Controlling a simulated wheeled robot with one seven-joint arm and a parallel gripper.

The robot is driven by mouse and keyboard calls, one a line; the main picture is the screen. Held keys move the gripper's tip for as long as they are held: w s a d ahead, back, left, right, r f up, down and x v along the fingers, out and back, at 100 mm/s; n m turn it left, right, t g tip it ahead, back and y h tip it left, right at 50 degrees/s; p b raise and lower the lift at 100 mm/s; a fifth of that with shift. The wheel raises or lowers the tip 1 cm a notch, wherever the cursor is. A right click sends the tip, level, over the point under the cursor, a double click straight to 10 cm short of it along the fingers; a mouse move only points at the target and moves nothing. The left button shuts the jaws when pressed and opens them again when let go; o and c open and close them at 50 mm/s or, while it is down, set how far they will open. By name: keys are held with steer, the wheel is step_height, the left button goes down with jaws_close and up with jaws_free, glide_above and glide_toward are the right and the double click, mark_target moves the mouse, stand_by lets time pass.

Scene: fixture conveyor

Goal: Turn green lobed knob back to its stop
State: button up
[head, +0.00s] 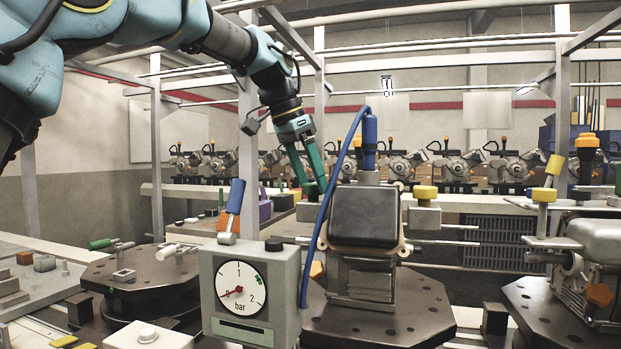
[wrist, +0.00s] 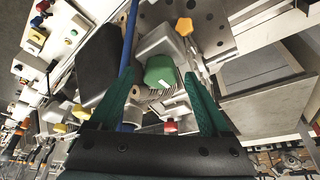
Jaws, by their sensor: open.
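The green lobed knob (wrist: 160,72) shows in the wrist view between the two fingertips of my gripper (wrist: 159,78). My gripper is open, with a visible gap on each side of the knob. In the head view my gripper (head: 310,178) points down behind the dark grey box, with its tips close to the knob (head: 311,188). I cannot tell how far the fingertips overlap the knob in height.
The dark box (head: 364,215) and a blue hose (head: 327,206) stand close to the gripper. A pressure gauge (head: 240,288) is in front, with its needle near 0.

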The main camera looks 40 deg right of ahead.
jaws_close()
stand_by(0.5)
steer(key=shift+r+n, duration=0.1)
steer(key=shift+n, duration=0.2)
steer(key=n, duration=0.1)
steer(key=n+t+p, duration=0.1)
steer(key=n, duration=0.1)
steer(key=shift+s+t, duration=0.2)
steer(key=shift+t, duration=0.1)
steer(key=n+t+p, duration=0.1)
steer(key=n, duration=0.1)
steer(key=n+p, duration=0.1)
steer(key=n, duration=0.2)
steer(key=shift+s+d+r+t+y, duration=0.1)
steer(key=shift+t+y, duration=0.3)
steer(key=n+p, duration=0.1)
steer(key=n, duration=0.1)
steer(key=n+t+y+p, duration=0.1)
steer(key=n, duration=0.2)
steer(key=shift+s+d+y, duration=0.1)
steer(key=shift+d+y, duration=0.05)
steer(key=shift+y, duration=0.15)
steer(key=shift+n+t+y+p, duration=0.4)
steer(key=shift+n+y+p, duration=0.2)
steer(key=shift+n, duration=1.4)
